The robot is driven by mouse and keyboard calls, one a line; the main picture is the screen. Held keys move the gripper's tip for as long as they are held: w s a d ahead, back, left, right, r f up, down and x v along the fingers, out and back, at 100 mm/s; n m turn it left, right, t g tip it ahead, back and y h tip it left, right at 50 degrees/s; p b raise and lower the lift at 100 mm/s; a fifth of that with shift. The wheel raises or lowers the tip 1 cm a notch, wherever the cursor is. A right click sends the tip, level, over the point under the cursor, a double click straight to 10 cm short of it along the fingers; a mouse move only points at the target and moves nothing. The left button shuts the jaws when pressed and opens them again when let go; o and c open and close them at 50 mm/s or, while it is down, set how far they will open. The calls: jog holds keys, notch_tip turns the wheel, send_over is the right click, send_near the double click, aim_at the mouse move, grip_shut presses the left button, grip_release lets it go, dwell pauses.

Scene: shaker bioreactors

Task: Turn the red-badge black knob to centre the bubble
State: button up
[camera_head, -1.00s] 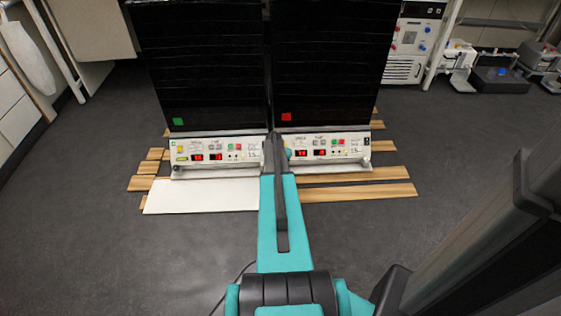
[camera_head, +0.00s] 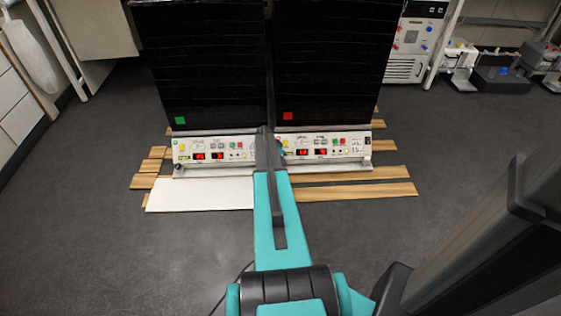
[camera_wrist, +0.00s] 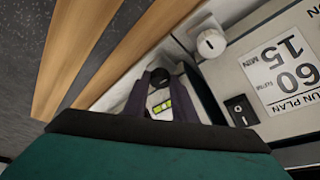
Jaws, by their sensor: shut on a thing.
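The red badge (camera_head: 288,116) is on the right black unit in the head view. In the wrist view, a small black knob (camera_wrist: 159,77) sits low beside the pale housing, between the dark fingertips of my gripper (camera_wrist: 158,84). My gripper is shut on this knob. A yellow-green bubble vial (camera_wrist: 162,106) shows between the fingers, just nearer than the knob. The bubble's exact place in it is too small to tell. In the head view my arm hides the gripper and the knob.
A green badge (camera_head: 180,121) marks the left black unit beside it. Wooden boards (camera_wrist: 125,55) lie at the left.

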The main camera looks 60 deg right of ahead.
jog(key=shift+s+d+m, duration=0.25)
jog(key=shift+m, duration=0.05)
jog(key=o, duration=0.8)
jog(key=shift+c, duration=0.2)
jog(key=shift+w+a, duration=0.1)
jog(key=shift+w+a+r, duration=0.1)
jog(key=shift+p+v, duration=0.4)
jog(key=shift+v, duration=0.55)
jog(key=p+v, duration=0.1)
jog(key=v, duration=0.5)
jog(key=shift+p, duration=0.4)
